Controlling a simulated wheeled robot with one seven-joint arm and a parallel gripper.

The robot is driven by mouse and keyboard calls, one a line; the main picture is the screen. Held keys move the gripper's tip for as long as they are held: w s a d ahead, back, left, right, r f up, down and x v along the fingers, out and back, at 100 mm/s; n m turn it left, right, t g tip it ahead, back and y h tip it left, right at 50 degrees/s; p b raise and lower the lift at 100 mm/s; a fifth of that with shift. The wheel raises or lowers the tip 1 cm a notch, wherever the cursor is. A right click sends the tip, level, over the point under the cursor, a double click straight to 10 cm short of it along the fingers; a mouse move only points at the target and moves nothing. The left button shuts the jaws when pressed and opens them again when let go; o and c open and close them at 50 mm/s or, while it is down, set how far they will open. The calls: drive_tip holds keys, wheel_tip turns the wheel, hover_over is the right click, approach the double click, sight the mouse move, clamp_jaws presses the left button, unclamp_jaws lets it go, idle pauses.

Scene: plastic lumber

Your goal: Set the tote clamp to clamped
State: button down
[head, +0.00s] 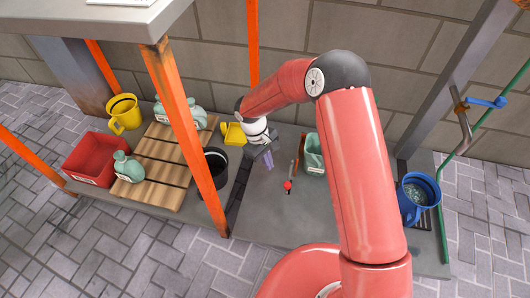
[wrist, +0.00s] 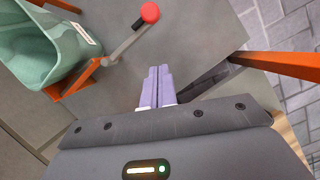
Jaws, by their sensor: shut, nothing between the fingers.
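The pale green tote (head: 314,157) stands on the grey surface, partly behind my arm. It also shows at the upper left of the wrist view (wrist: 40,48). The tote clamp is an orange bracket (wrist: 78,80) beside the tote, with a grey lever (wrist: 124,47) ending in a red knob (wrist: 150,12). In the head view the red knob (head: 288,185) points toward the front. My gripper (head: 269,160) has pale purple fingers and is left of the clamp. In the wrist view its fingers (wrist: 158,70) are together and empty, apart from the lever.
A black bucket (head: 215,166) stands left of my gripper, and a yellow scoop-like item (head: 233,134) lies behind it. A wooden pallet (head: 157,184) with green jugs (head: 128,167) and a red bin (head: 92,158) are further left. An orange post (head: 187,135) rises in front. A blue bucket (head: 418,196) is at right.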

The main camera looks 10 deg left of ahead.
drive_tip(key=shift+s+d+f, duration=0.35)
drive_tip(key=shift+d+f, duration=0.1)
drive_tip(key=shift+d, duration=0.3)
drive_tip(key=shift+s+d+f, duration=0.4)
drive_tip(key=shift+d+f, duration=0.05)
drive_tip(key=shift+d, duration=0.3)
drive_tip(key=shift+s+d+f, duration=0.35)
drive_tip(key=shift+d+f, duration=0.1)
drive_tip(key=shift+d, duration=0.3)
drive_tip(key=shift+d, duration=0.1)
